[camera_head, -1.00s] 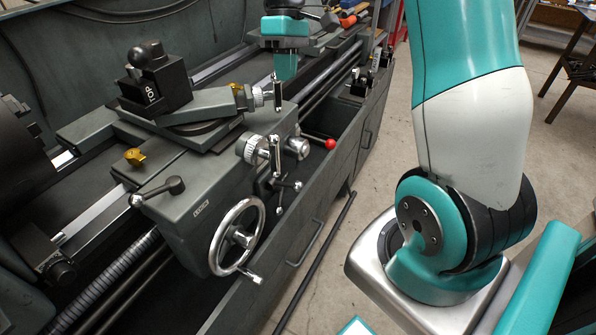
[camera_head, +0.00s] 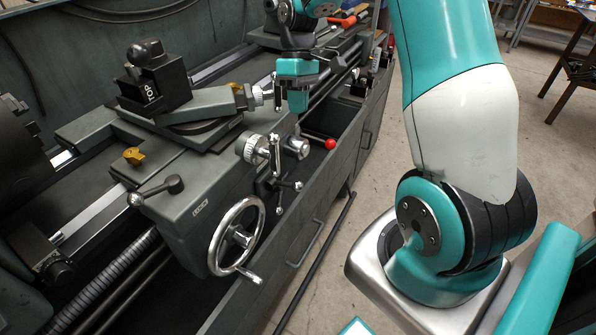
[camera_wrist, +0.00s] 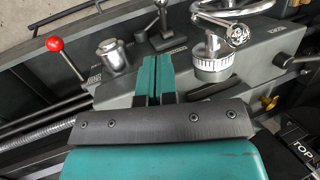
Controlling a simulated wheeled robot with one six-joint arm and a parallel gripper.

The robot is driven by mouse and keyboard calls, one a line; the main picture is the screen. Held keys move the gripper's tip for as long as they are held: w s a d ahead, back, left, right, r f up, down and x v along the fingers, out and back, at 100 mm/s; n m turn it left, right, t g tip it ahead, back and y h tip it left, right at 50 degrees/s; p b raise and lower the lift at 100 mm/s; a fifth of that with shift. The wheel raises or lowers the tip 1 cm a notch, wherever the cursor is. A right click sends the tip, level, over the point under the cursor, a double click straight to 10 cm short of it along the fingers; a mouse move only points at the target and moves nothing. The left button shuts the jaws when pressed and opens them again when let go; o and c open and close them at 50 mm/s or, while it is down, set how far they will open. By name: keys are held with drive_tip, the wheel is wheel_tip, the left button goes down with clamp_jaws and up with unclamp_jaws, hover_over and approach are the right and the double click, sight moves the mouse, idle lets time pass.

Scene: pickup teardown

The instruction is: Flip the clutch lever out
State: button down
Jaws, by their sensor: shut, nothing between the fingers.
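The lathe carriage (camera_head: 195,200) carries several levers, and I cannot read a label that names one as the clutch. A lever with a red ball knob (camera_head: 330,143) sticks out at the carriage's right end; the red knob also shows at upper left in the wrist view (camera_wrist: 56,44). A short metal lever (camera_wrist: 160,22) stands just beyond my fingertips in the wrist view. My gripper (camera_head: 298,105) is shut and empty, above the carriage's right end. Its teal fingers (camera_wrist: 158,62) are together in the wrist view, pointing at the carriage front. Contact with any lever is not visible.
A handwheel (camera_head: 237,237) and a graduated dial (camera_head: 252,148) with a crank project from the carriage. The tool post (camera_head: 155,85) stands on the slide to the left. Open floor (camera_head: 375,165) lies right of the lathe.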

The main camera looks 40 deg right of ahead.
drive_tip(key=p, duration=0.1)
approach(283, 184)
drive_tip(key=s+f, duration=0.5)
drive_tip(key=shift+s+d+r, duration=0.1)
drive_tip(key=shift+d, duration=0.15)
wheel_tip(283, 184, down, 7)
drive_tip(key=s+t+y+b, duration=0.1)
drive_tip(key=s+t+b, duration=0.1)
drive_tip(key=t+b, duration=0.2)
drive_tip(key=d+b, duration=0.1)
drive_tip(key=b, duration=0.1)
drive_tip(key=shift+s+r+n+b, duration=0.2)
drive_tip(key=shift+s+n+b, duration=0.05)
drive_tip(key=shift+n+b, duration=0.15)
drive_tip(key=shift+s+a+f, duration=0.1)
drive_tip(key=shift+f, duration=0.1)
drive_tip(key=shift+r, duration=0.1)
